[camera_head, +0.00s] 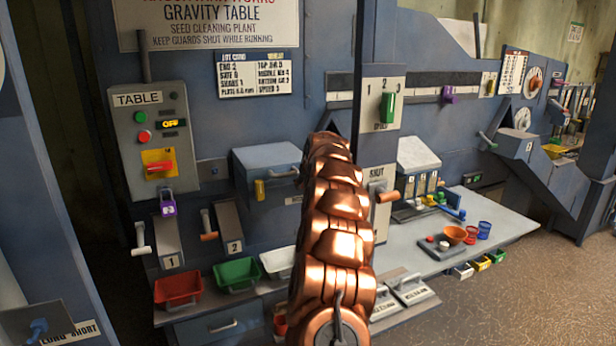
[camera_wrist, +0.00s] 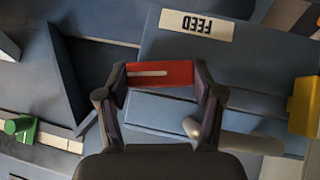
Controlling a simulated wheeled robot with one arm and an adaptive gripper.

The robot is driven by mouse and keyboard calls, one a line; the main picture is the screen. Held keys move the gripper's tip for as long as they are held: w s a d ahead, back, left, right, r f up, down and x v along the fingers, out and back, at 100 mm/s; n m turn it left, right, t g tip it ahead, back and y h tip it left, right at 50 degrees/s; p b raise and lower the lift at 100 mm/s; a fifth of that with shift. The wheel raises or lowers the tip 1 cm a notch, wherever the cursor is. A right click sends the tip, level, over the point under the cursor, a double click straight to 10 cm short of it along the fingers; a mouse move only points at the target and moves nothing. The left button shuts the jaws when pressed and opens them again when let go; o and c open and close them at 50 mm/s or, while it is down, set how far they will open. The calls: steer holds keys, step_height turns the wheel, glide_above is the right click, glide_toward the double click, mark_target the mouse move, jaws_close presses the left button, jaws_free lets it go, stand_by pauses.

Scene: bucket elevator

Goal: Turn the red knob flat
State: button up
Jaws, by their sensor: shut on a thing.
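The red knob (camera_wrist: 158,74) is a short red bar with a white line along it, in the upper middle of the wrist view. My gripper (camera_wrist: 160,82) is shut on it, with one dark finger at each end of the bar. The white line lies nearly level in the wrist view, roughly along the upside-down FEED label (camera_wrist: 196,25) above it. In the head view my copper-coloured arm hides this knob and my gripper.
A blue-grey box (camera_head: 268,165) with a handle and a yellow catch (camera_head: 259,190) is left of my arm; the catch also shows in the wrist view (camera_wrist: 304,105). A green slider (camera_head: 388,107) and orange-tipped lever (camera_head: 388,196) are on its right. Another red switch (camera_head: 159,167) is on the TABLE panel.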

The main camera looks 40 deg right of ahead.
steer(key=shift+y, duration=0.4)
stand_by(0.4)
steer(key=o, duration=1.1)
steer(key=shift+o, duration=0.2)
steer(key=shift+s+r, duration=0.1)
steer(key=v, duration=0.7)
steer(key=shift+s+r, duration=0.1)
steer(key=shift+s, duration=0.05)
